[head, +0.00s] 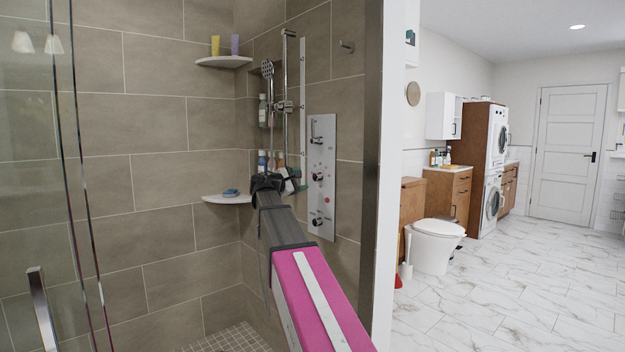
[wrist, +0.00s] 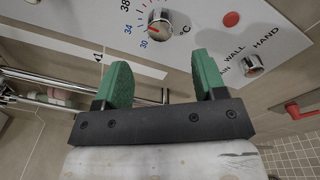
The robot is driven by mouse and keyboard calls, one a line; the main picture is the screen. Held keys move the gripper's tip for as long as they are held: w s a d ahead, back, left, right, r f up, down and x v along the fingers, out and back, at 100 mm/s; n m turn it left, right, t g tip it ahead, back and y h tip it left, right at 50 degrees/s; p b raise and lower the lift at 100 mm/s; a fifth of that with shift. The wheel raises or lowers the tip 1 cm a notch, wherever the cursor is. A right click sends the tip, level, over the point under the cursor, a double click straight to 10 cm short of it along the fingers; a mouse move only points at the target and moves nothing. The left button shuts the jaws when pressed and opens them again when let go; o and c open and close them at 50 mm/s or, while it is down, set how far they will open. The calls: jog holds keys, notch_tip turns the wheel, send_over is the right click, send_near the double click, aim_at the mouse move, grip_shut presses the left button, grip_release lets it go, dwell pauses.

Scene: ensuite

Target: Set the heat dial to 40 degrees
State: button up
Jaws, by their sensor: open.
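The heat dial (wrist: 159,22) is a round chrome knob on the white shower panel. It is at the top of the wrist view, with 30, 34 and 38 printed around it and °C beside it. A red mark shows on its lower left side, towards the low numbers; the exact setting is hard to read. My gripper (wrist: 163,82) is open, its two green fingers apart and empty, below the dial in the wrist view and not around it. In the head view the shower panel (head: 328,126) hangs on the tiled wall, with my arm reaching up close to its left side.
A WALL/HAND knob (wrist: 252,66) and a red button (wrist: 231,19) sit right of the dial. A red handle (wrist: 297,108) is at the right edge. A hand shower (head: 268,69) on a rail and a corner shelf (head: 228,199) are left of the panel.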

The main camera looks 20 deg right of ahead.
aim_at(315, 177)
jog(key=x, duration=0.8)
jog(key=shift+d, duration=0.1)
jog(key=c, duration=0.9)
